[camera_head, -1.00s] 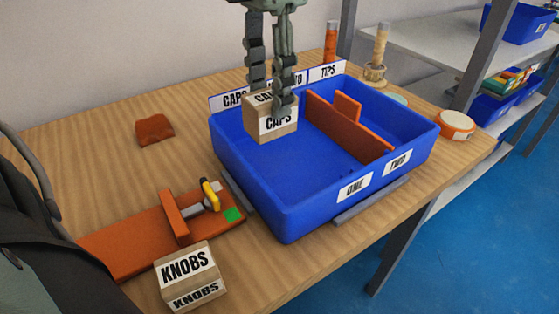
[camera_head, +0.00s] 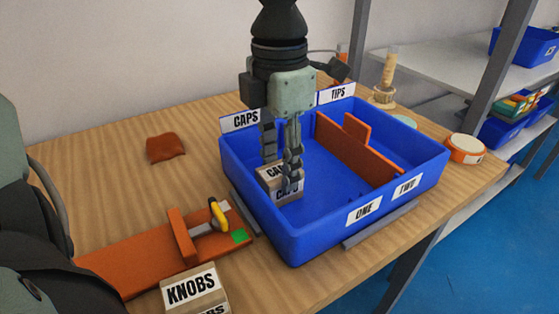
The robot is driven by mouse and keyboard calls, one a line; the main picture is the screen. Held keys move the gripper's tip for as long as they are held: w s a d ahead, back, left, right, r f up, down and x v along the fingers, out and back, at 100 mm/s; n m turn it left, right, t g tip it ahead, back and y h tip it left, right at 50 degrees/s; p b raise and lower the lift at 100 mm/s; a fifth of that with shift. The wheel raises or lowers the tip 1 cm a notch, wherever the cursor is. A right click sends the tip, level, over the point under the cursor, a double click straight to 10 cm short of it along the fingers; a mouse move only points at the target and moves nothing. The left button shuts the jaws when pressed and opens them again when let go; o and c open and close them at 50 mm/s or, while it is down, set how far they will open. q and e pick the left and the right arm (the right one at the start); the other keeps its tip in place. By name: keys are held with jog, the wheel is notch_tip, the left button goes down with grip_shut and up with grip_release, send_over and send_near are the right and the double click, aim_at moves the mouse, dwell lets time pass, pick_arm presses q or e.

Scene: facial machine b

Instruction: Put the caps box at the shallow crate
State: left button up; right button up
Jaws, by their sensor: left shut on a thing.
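The caps box (camera_head: 287,193), a small wooden block with white CAPS labels, is inside the left compartment of the shallow blue crate (camera_head: 285,240), near its left wall. My left gripper (camera_head: 280,168) comes down from above with its fingers on either side of the box and is shut on it. The fingers hide part of the box's labels. I cannot tell whether the box's underside touches the crate floor. My right gripper is not in view.
An orange divider (camera_head: 350,150) splits the crate. CAPS (camera_head: 241,121) and TIPS (camera_head: 336,94) signs stand at its back edge. A knobs box (camera_head: 192,288) and an orange clamp board (camera_head: 135,258) are at front left. A brown pouch (camera_head: 166,148) lies behind them.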

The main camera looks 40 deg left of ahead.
aim_at(280, 170)
pick_arm(q)
jog(key=shift+f, duration=0.1)
jog(key=o, duration=1.1)
jog(key=shift+o, duration=0.2)
notch_tip(280, 170, up, 2)
jog(key=shift+w, duration=0.1)
notch_tip(280, 170, up, 10)
jog(key=shift+r+p, duration=0.2)
jog(key=shift+p, duration=0.1)
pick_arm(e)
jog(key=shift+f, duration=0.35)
